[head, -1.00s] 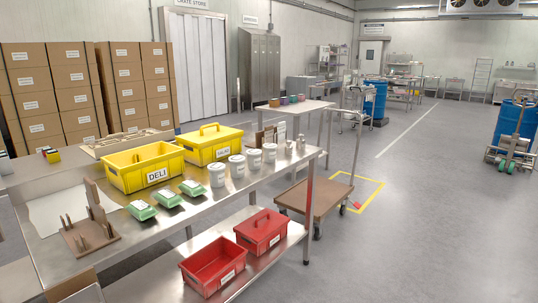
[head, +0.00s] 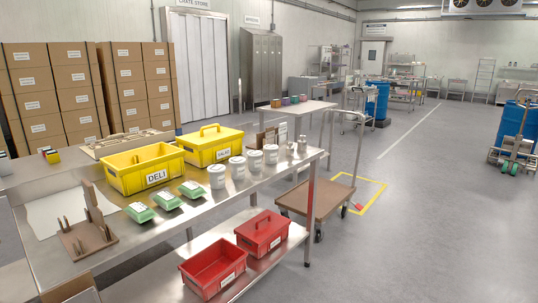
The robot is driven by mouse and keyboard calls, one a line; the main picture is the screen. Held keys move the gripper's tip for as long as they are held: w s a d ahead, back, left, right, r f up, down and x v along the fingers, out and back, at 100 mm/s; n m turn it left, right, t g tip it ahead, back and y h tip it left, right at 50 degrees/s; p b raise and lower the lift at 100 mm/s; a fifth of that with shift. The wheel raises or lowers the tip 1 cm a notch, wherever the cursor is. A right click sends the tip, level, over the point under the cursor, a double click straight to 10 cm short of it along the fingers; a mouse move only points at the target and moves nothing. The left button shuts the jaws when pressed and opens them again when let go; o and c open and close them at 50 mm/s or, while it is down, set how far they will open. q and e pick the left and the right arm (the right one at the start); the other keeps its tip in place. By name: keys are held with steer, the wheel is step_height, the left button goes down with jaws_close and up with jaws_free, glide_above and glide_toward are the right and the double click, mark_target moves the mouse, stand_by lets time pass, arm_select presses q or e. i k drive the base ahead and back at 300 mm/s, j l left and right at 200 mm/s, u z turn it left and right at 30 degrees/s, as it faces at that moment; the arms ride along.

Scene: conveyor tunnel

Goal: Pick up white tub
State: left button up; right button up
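Several white tubs stand upright in a row on the steel table (head: 190,222), toward its right half. The nearest white tub (head: 217,177) is beside the yellow DELI crate. A second white tub (head: 237,168) and a third white tub (head: 254,161) stand behind it, and the farthest white tub (head: 270,154) is near the table's right end. The tubs stand apart from each other. Neither of my grippers shows in the head view.
An open yellow DELI crate (head: 157,179) and a lidded yellow crate (head: 222,153) stand behind the tubs. Green boxes (head: 167,201) and a brown wooden rack (head: 88,240) are at left. Red boxes (head: 214,281) sit on the lower shelf.

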mark_target(271, 150)
steer(key=i+l+u, duration=0.25)
steer(key=i+l, duration=0.25)
steer(key=i, duration=0.15)
steer(key=i+l+u, duration=0.3)
steer(key=i+l, duration=0.3)
steer(key=i+l+u, duration=0.25)
steer(key=i+l, duration=0.3)
steer(key=l, duration=0.2)
